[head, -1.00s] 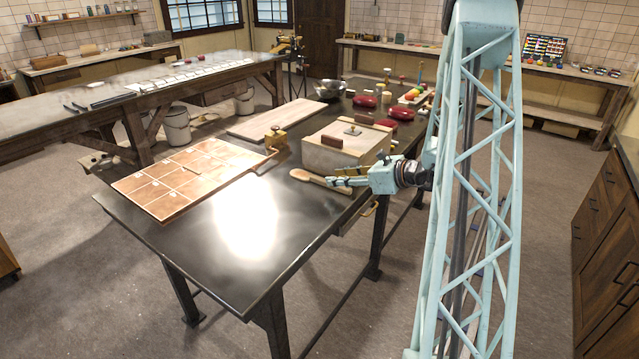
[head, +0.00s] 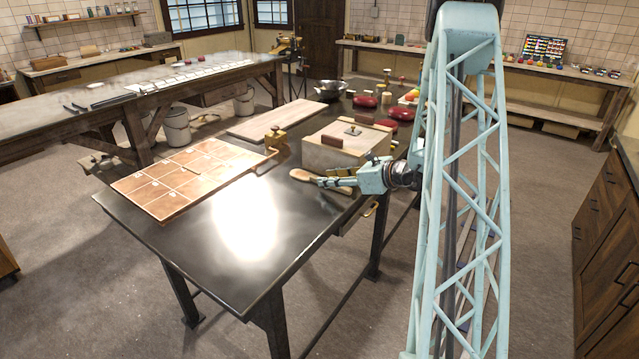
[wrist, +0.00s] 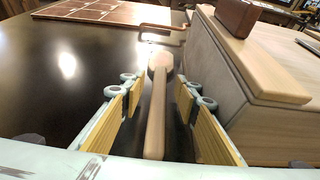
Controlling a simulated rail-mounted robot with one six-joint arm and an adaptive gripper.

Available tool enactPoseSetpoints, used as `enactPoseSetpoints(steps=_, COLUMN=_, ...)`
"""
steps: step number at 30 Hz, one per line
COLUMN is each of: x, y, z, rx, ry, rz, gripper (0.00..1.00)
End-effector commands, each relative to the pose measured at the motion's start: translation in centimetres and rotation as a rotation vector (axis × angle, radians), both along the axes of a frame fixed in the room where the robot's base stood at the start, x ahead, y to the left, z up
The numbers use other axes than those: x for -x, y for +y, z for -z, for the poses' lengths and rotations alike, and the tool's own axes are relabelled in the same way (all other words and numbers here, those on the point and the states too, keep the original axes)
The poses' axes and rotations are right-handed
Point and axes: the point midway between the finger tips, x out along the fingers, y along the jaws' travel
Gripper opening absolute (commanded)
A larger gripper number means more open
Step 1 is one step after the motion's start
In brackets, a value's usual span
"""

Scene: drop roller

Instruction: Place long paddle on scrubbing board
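The long paddle (head: 304,175) is pale wood with a rounded head and lies on the dark table beside a wooden box. It also shows in the wrist view (wrist: 157,112), its handle running between my two fingers. My gripper (head: 332,183) is low at the table's right edge; in the wrist view (wrist: 157,88) it is open, with yellow-padded fingers apart on both sides of the handle. I cannot tell for sure which board is the scrubbing board: a plain pale wooden board (head: 274,119) lies farther back, and a brown gridded board (head: 180,180) lies at the left.
The wooden box (head: 340,149) with a dark handle stands close right of the paddle in the wrist view. A brass-coloured block (head: 277,138) stands by the gridded board. The table's front is clear.

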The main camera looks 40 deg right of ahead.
Motion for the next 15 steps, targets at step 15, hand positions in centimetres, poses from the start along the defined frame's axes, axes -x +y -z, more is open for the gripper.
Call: enactPoseSetpoints(steps=15, x=-2.7, y=0.7, z=1.2, rx=0.0, ry=0.0, rz=0.0, gripper=0.3)
